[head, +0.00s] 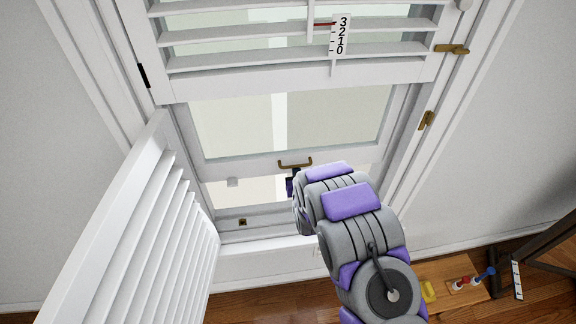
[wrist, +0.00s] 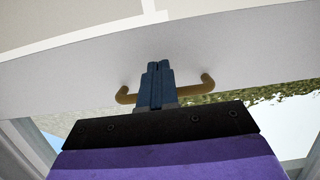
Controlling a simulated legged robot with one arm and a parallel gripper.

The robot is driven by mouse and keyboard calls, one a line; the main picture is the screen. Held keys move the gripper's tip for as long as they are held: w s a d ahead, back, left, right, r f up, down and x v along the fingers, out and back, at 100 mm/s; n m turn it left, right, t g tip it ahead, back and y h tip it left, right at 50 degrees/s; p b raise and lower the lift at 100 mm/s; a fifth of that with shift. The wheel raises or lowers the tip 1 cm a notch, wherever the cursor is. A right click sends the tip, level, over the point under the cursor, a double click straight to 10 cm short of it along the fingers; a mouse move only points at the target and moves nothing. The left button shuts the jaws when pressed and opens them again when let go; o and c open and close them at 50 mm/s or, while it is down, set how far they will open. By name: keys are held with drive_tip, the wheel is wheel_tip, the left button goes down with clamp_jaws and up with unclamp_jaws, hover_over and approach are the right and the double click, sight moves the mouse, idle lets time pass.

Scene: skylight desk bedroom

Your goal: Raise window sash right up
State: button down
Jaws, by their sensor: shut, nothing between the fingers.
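The window sash (head: 246,167) is a white framed pane with a brass bar handle (head: 295,163) on its bottom rail. The sash stands part way up, with an open gap between its bottom rail and the sill (head: 262,222). My gripper (wrist: 158,68) is shut and empty, its blue fingers pressed together. In the wrist view the fingers cover the middle of the handle (wrist: 207,83), whose two ends show on either side. I cannot tell whether they touch it. In the head view my arm hides most of the gripper, just below the handle.
An open louvred shutter (head: 150,225) swings into the room on the left. Brass catches (head: 427,120) sit on the right frame.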

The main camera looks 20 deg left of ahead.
drive_tip(key=shift+r+p, duration=0.5)
drive_tip(key=shift+r, duration=3.4)
drive_tip(key=shift+f, duration=0.2)
drive_tip(key=shift+f, duration=0.5)
approach(294, 151)
drive_tip(key=s+d, duration=0.1)
drive_tip(key=s, duration=0.1)
drive_tip(key=s+d+f, duration=0.1)
drive_tip(key=s, duration=0.1)
drive_tip(key=shift+d+b, duration=0.3)
drive_tip(key=shift+b, duration=0.1)
